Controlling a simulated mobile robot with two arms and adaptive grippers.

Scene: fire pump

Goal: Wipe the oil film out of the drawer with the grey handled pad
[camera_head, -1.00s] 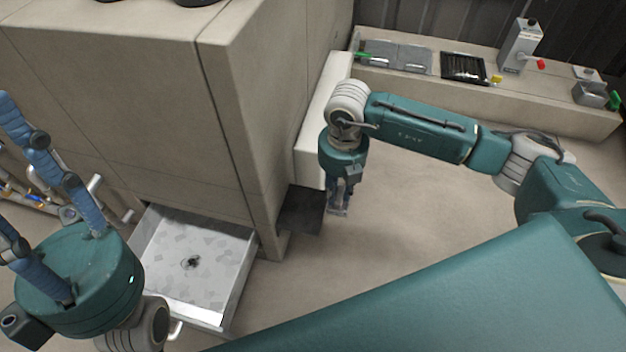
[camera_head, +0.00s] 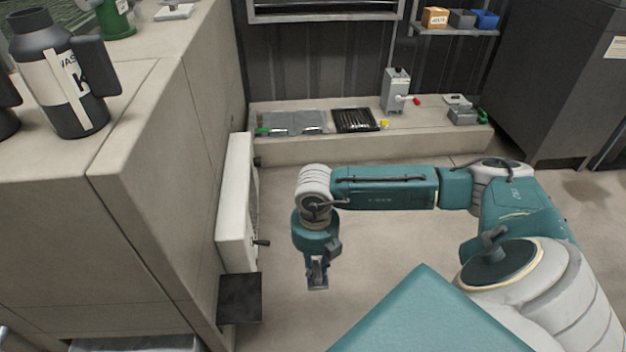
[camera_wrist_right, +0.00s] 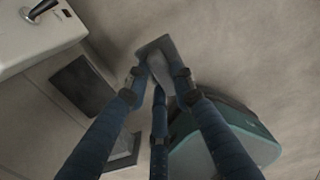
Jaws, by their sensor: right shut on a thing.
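My right gripper (camera_head: 317,274) points down over open floor, to the right of the beige cabinet. In the right wrist view its blue fingers (camera_wrist_right: 160,80) are closed around a grey handled pad (camera_wrist_right: 153,46). The pad shows only as a small grey piece (camera_head: 317,285) below the fingers in the head view. The drawer (camera_head: 140,344) shows just as a pale strip at the bottom left edge of the head view. Its inside and any oil film are out of sight there. My left gripper is not in view.
The beige cabinet (camera_head: 150,160) fills the left, with a dark bottle (camera_head: 62,85) on top. A white panel (camera_head: 237,205) and a dark plate (camera_head: 240,298) stick out from its side. A low bench (camera_head: 375,148) with trays stands behind my arm.

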